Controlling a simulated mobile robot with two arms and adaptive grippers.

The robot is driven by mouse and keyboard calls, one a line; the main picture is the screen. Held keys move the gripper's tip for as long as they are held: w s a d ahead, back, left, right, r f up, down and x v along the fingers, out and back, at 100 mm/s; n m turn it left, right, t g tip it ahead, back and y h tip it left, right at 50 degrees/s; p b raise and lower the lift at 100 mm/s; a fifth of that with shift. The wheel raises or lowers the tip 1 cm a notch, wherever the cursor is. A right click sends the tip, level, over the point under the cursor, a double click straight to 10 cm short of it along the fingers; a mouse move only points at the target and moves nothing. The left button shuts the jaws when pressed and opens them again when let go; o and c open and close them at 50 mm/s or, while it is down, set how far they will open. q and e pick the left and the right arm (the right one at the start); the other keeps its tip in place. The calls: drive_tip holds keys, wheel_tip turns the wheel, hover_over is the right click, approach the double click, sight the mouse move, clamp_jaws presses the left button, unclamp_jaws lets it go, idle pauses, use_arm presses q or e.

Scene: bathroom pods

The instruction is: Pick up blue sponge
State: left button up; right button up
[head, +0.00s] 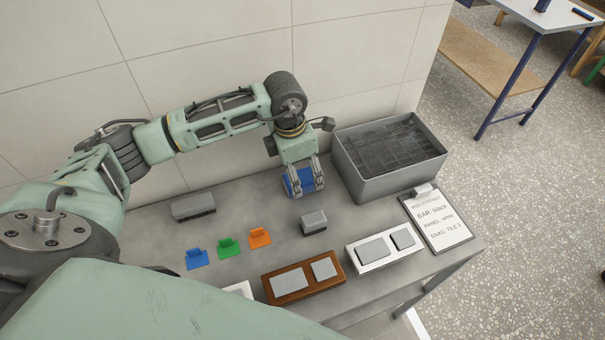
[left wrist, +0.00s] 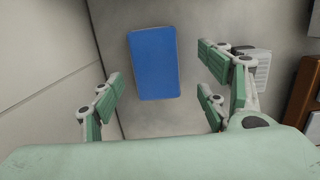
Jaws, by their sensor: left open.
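The blue sponge (head: 306,180) is on the grey table near the wall, left of the grey bin. In the left wrist view it shows as a blue rectangle (left wrist: 154,63) between the finger pairs, with clear space on both sides. My left gripper (head: 304,183) is directly above the sponge, pointing down, with its fingers open and partly covering it in the head view. In the left wrist view the open fingers (left wrist: 162,98) stand apart and touch nothing that I can see. How high they are above the sponge is hard to tell. My right gripper is not in view.
A grey bin (head: 351,165) stands close right of the gripper. A grey block (head: 313,222) sits just in front. Further blocks, coloured tags (head: 229,247), a brown panel (head: 336,285), a white panel (head: 358,267) and a clipboard (head: 462,233) lie around.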

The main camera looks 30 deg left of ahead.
sight(302, 177)
use_arm(q)
drive_tip(key=f, duration=0.2)
drive_tip(key=w+f, duration=0.1)
drive_tip(key=f, duration=0.1)
drive_tip(key=shift+d+p, duration=0.1)
drive_tip(key=shift+p, duration=0.3)
drive_tip(key=shift+r, duration=0.1)
drive_tip(key=shift+c, duration=0.6)
drive_tip(key=c, duration=1)
